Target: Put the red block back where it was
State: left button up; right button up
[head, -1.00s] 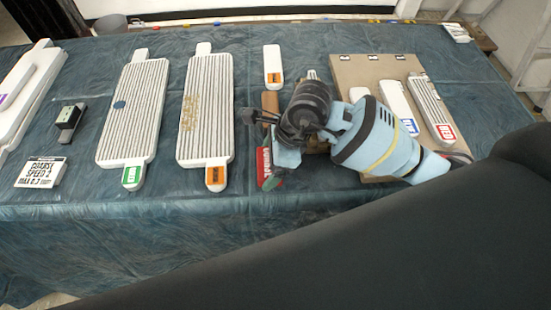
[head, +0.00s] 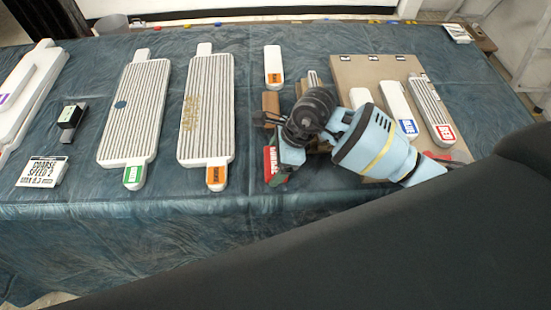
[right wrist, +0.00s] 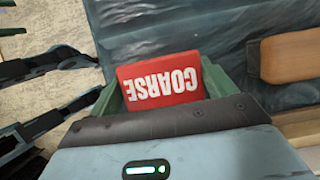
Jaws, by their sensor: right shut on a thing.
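The red block (head: 270,161), with white lettering, is in my right gripper (head: 279,172) near the front of the table in the head view. In the right wrist view the red block (right wrist: 160,79) reads COARSE upside down. It sits between the green fingers of my right gripper (right wrist: 165,88), which are shut on it. The block's underside is hidden, and I cannot tell whether it touches the cloth. My left gripper is not in the head view.
A brown wooden block (head: 271,101) lies just behind my gripper; it also shows in the right wrist view (right wrist: 291,57). Ribbed white panels with green (head: 133,110) and orange (head: 206,110) labels lie left. A tan board (head: 378,72) with labelled white pieces lies right.

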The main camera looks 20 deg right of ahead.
jog(key=shift+f, duration=0.1)
jog(key=shift+f, duration=0.1)
jog(key=o, duration=0.8)
jog(key=shift+o, duration=0.2)
jog(key=v, duration=1.2)
jog(key=shift+r, duration=0.2)
